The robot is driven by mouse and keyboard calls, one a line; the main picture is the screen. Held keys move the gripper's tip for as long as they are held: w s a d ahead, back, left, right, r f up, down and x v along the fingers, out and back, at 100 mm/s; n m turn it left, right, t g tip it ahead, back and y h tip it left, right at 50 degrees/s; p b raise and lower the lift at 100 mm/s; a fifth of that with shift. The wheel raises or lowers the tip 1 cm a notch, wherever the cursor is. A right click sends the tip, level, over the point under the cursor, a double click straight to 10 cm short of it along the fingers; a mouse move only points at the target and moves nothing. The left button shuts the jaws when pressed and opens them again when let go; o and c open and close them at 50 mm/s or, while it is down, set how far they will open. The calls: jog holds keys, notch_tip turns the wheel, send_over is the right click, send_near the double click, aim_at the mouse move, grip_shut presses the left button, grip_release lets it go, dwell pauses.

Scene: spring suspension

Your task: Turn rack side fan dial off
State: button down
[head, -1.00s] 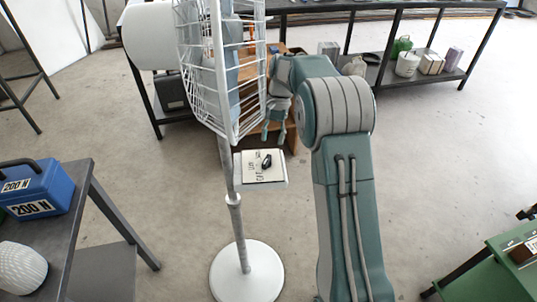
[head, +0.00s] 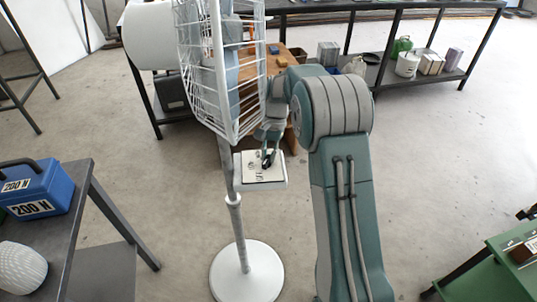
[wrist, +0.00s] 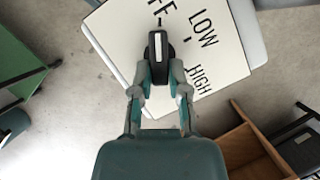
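The white fan (head: 215,70) stands upright on its pole, with a white control panel (head: 272,178) on its side. My gripper (head: 270,148) reaches the panel's dial (head: 267,161) from behind, partly covering it. In the wrist view the dial (wrist: 158,48) is a black bar knob on a round base. Its white line runs up toward a tick by cropped lettering ending in "FF"; LOW and HIGH are to the right. My gripper (wrist: 160,72) has its fingers apart, one on each side of the knob's near end. Contact is not clear.
A grey table (head: 90,210) with a blue 200 N box (head: 35,190) stands left. A green bench (head: 490,270) is at lower right. A dark shelf (head: 430,75) and a wooden box (head: 280,60) are behind. Floor around the fan base (head: 247,272) is clear.

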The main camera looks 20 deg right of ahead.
jog(key=shift+m, duration=0.3)
jog(key=c, duration=0.6)
grip_release()
jog(key=v, duration=0.5)
jog(key=shift+w+d+f, duration=0.1)
jog(key=shift+w+d, duration=0.05)
jog(key=shift+w, duration=0.2)
jog(key=shift+w+d, duration=1.2)
jog(key=shift+w, duration=0.25)
jog(key=shift+w+d, duration=1.25)
jog(key=shift+w, duration=0.15)
jog(key=shift+w+d, duration=1.2)
jog(key=shift+w, duration=0.25)
